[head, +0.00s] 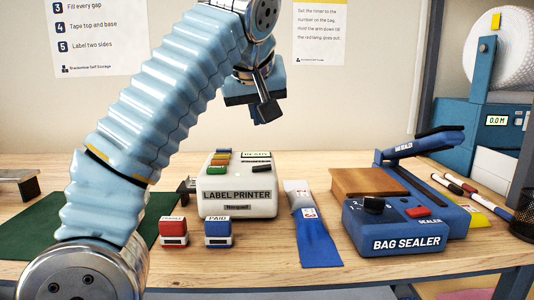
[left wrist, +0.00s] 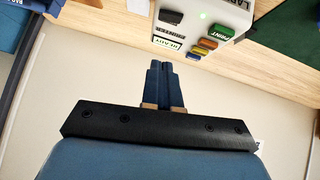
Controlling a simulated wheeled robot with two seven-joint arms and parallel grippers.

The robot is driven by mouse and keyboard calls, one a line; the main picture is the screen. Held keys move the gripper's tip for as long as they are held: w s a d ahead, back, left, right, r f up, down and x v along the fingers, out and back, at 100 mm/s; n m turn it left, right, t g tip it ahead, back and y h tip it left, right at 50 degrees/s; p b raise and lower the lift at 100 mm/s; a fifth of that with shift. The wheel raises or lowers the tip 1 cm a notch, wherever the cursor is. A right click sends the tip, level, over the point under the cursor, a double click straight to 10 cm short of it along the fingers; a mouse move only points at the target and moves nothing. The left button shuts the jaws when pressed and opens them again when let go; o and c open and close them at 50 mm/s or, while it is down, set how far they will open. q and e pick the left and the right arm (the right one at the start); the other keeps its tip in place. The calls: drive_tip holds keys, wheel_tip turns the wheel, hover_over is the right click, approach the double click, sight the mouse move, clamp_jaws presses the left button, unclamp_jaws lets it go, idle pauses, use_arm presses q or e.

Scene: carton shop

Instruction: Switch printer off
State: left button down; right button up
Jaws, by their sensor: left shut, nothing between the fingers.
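The white label printer (head: 237,196) stands on the wooden table, its name on the front. On top are several coloured buttons at its left, a READY display and a small black switch (head: 262,168) at its right. The left wrist view shows the printer (left wrist: 194,28) at the top edge, with a lit green lamp (left wrist: 203,14), the READY display (left wrist: 168,44) and the black switch (left wrist: 170,17). My left gripper (head: 262,114) is shut and empty, above and behind the printer, apart from it. Its closed fingers (left wrist: 162,65) point toward the printer in the wrist view. My right gripper is not in view.
A red stamp (head: 173,233) and a blue stamp (head: 218,233) stand in front of the printer. A blue pouch (head: 313,235) lies to its right, then the blue bag sealer (head: 405,232). A green mat (head: 40,230) lies at left, partly behind my left arm.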

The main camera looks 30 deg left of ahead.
use_arm(q)
hover_over(262, 168)
drive_tip(key=s+d, duration=0.1)
wheel_tip(262, 168, down, 7)
drive_tip(key=shift+s+f, duration=0.1)
drive_tip(key=shift+f, duration=0.05)
drive_tip(key=shift+d+f, duration=0.2)
drive_tip(key=shift+f, duration=0.65)
drive_tip(key=shift+d+f, duration=0.15)
drive_tip(key=shift+f, duration=0.65)
